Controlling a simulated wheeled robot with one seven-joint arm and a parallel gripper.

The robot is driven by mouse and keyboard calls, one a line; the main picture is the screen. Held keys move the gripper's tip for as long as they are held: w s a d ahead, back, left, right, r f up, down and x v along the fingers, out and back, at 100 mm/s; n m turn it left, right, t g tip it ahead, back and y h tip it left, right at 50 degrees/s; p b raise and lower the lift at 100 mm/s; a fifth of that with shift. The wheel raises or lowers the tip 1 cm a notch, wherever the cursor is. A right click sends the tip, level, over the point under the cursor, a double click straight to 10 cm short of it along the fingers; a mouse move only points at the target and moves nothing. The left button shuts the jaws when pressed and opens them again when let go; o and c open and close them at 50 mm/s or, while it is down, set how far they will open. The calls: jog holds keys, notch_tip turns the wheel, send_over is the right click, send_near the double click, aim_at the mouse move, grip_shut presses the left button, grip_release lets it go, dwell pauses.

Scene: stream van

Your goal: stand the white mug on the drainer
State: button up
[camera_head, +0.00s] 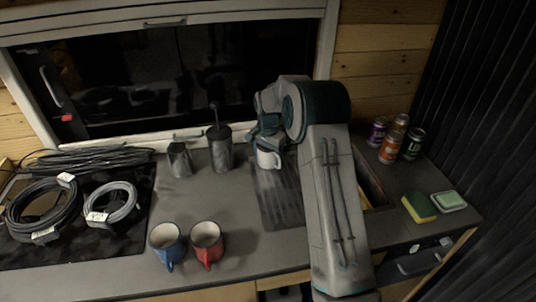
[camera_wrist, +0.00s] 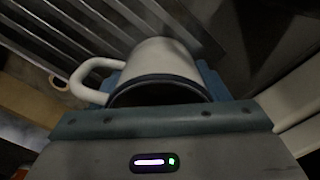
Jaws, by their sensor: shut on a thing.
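The white mug (camera_head: 267,159) is at the back of the ridged drainer (camera_head: 279,207) in the head view, partly hidden by my gripper (camera_head: 265,138). In the wrist view the mug (camera_wrist: 162,62) shows a dark rim facing the camera and its handle to the left. My gripper is shut on the mug; the fingertips are mostly hidden behind it. The drainer's slats (camera_wrist: 75,35) show beyond the mug in the wrist view. The mug looks upright and at or just over the drainer; I cannot tell whether its base touches.
A blue mug (camera_head: 166,242) and a red mug (camera_head: 207,241) stand on the counter front left. A dark canister (camera_head: 220,152) and a grey cup (camera_head: 180,160) stand left of the drainer. Several cans (camera_head: 390,149), a sponge (camera_head: 419,207) and a soap dish (camera_head: 449,201) are at right. Cable coils (camera_head: 43,209) lie far left.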

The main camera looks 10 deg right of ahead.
jog(key=shift+f, duration=0.15)
jog(key=o, duration=1.1)
